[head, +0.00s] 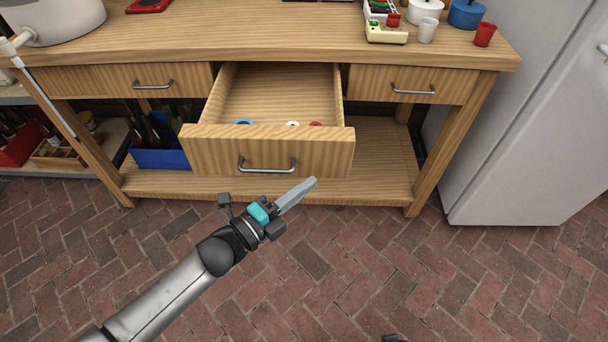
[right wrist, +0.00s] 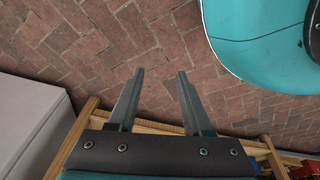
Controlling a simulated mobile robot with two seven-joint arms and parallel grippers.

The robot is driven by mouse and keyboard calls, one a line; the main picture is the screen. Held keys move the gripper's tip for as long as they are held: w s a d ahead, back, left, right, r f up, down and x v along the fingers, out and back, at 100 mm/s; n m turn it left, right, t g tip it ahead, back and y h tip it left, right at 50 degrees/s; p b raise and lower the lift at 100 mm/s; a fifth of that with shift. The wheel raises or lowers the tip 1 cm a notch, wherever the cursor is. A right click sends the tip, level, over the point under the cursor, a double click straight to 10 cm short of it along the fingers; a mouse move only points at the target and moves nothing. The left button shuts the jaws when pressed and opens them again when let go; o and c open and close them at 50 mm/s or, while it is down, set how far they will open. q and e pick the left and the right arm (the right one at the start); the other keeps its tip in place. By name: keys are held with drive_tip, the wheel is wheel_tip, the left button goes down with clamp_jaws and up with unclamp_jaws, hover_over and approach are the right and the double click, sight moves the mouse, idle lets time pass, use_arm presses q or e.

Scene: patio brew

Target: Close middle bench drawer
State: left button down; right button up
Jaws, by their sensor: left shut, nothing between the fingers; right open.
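The middle bench drawer (head: 222,150) is pulled well out of the wooden bench in the head view. Its metal bar handle (head: 267,168) is on the front panel. Small blue, white and red items lie inside, partly hidden by the front panel. My left gripper (head: 312,183) is shut and empty. In the picture it lies just below the drawer front, right of the handle; I cannot tell if it touches. My right gripper (right wrist: 159,75) shows in the right wrist view, open and empty, with brick floor beyond its fingers.
Closed drawers flank it on the left (head: 135,84) and right (head: 410,85). A white fridge (head: 500,140) stands at the right. The benchtop (head: 250,38) holds cups, pots and a small device. A blue bin (head: 160,158) is on the lower shelf. The brick floor in front is clear.

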sight(318, 163)
use_arm(q)
drive_tip(key=shift+w+a+b, duration=0.1)
drive_tip(key=shift+w+b, duration=0.35)
drive_tip(key=shift+w, duration=1.5)
use_arm(e)
drive_tip(key=shift+w+a+r, duration=0.3)
drive_tip(key=shift+w+r, duration=0.05)
drive_tip(key=shift+r, duration=0.15)
drive_tip(key=shift+w+a+r, duration=0.3)
drive_tip(key=shift+w+r, duration=0.05)
drive_tip(key=shift+r, duration=0.1)
